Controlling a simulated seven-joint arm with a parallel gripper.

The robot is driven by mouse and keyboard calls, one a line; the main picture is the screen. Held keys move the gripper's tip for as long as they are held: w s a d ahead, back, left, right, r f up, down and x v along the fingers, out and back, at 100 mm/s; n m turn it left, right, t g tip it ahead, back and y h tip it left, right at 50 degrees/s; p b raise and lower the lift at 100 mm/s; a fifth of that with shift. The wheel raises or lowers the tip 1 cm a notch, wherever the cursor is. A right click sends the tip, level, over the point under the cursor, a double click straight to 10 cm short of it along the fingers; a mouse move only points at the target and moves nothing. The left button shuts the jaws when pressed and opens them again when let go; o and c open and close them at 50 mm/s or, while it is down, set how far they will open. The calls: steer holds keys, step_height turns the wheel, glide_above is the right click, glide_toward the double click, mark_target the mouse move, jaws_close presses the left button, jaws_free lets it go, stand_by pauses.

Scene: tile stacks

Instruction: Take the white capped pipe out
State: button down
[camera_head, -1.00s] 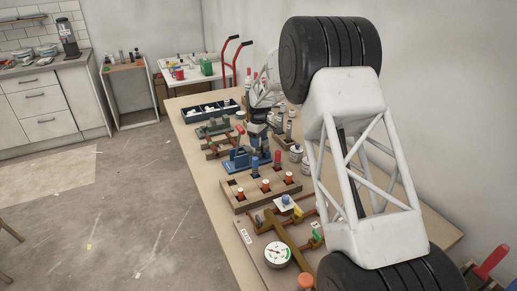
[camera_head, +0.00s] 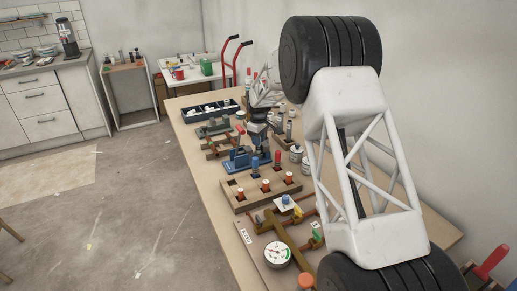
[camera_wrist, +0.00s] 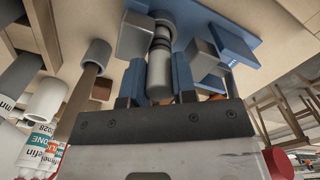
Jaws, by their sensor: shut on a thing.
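A blue vise (camera_head: 238,160) stands on the workbench; its blue base and grey jaw blocks (camera_wrist: 203,56) show in the wrist view. A pale grey-white pipe (camera_wrist: 159,70) with dark rings, which looks like the white capped pipe, lies between the jaw blocks in that view. My gripper (camera_wrist: 157,88) is shut on this pipe, with a finger on each side. In the head view my gripper (camera_head: 257,140) is over the vise and hides the pipe. I cannot tell whether the pipe is clear of the vise jaws.
A wooden block with red-topped pegs (camera_head: 266,187) and a board with a gauge (camera_head: 277,255) stand nearer. A dark tray (camera_head: 211,109) is farther back. The floor left of the bench is clear.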

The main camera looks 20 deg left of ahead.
steer(key=shift+r, duration=1.15)
stand_by(1.3)
steer(key=shift+r, duration=0.7)
steer(key=shift+r, duration=0.7)
steer(key=shift+r, duration=1.35)
steer(key=shift+r, duration=0.1)
steer(key=shift+r, duration=1.4)
steer(key=shift+s, duration=0.1)
